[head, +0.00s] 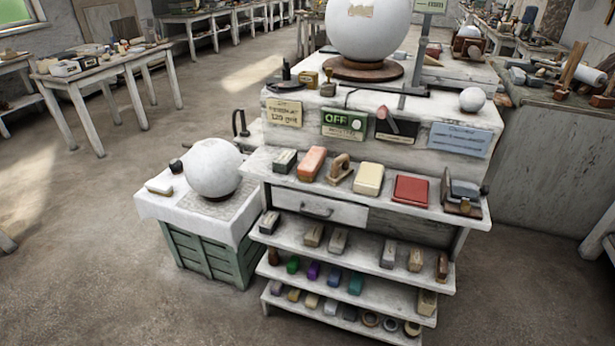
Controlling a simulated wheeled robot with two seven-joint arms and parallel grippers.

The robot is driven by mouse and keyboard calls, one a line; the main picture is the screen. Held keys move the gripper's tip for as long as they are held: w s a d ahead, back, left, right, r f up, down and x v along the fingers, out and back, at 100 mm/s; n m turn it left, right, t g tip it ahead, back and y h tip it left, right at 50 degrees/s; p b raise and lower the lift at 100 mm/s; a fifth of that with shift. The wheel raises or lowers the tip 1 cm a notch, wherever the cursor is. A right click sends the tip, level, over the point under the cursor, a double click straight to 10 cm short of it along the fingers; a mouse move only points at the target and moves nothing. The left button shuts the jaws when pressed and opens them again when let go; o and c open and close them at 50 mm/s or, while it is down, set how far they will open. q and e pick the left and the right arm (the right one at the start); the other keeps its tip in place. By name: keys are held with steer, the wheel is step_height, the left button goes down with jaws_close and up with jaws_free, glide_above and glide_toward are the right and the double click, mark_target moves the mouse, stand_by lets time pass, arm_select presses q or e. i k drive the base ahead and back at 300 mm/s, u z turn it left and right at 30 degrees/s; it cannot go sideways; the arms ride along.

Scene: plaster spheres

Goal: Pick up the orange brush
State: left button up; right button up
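An orange block-shaped item (312,163), which looks like the orange brush, lies on the top shelf of the white workbench unit (330,190). It sits left of the middle of the shelf, between a dark grey-green block (285,162) and a brown wooden tool with a handle (341,169). Its top is orange and its near end looks paler. Neither of my grippers shows in the head view.
A cream block (369,179), a red box (411,190) and a dark metal device (462,195) share the shelf. A large plaster sphere (367,28) stands above. A smaller sphere (214,168) rests on a cloth-covered green crate (205,255). Floor in front is clear.

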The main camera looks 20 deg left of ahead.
mark_target(308, 170)
steer(key=z, duration=0.45)
steer(key=i, duration=1.15)
steer(key=u, duration=0.45)
